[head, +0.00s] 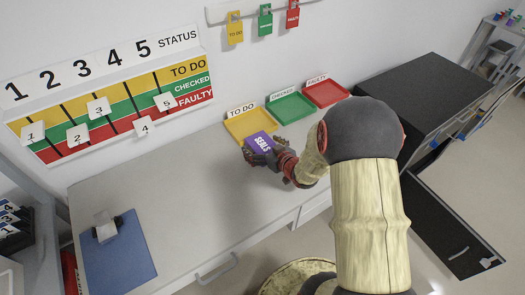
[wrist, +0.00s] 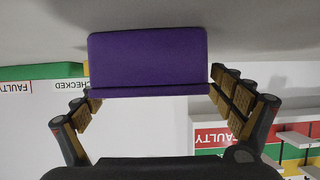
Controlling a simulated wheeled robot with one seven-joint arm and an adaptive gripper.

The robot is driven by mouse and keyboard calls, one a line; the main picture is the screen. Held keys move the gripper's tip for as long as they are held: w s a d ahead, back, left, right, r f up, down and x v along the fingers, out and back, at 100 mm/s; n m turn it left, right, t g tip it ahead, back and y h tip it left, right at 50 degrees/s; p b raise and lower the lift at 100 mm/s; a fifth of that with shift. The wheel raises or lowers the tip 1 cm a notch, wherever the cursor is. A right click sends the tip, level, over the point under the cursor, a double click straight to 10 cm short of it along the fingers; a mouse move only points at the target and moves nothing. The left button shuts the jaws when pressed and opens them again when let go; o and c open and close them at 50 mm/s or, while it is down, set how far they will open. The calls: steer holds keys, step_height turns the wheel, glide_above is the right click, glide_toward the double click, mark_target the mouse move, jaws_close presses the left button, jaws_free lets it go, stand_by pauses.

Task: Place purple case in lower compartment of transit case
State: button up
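The purple case (head: 261,141), lettered SEALS, is at the near side of the yellow TO DO tray, over the grey worktop. My gripper (head: 262,156) is shut on it, with dark fingers at its sides. In the wrist view the case (wrist: 148,62) fills the space between the fingertips of my gripper (wrist: 152,90). Whether the case touches the worktop is unclear. A large black case (head: 435,85), seemingly the transit case, stands right of the worktop. A black panel with a handle (head: 455,225) lies low before it. Its compartments are mostly hidden by my arm and the angle.
The yellow tray (head: 237,127), green tray (head: 290,114) and red tray (head: 334,88) line the worktop's back. A blue clipboard (head: 120,262) lies at the left. The worktop (head: 170,190) between is clear. A status board (head: 110,95) hangs on the wall.

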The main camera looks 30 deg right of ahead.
steer(key=c, duration=1.2)
steer(key=shift+r, duration=0.1)
steer(key=shift+c, duration=0.2)
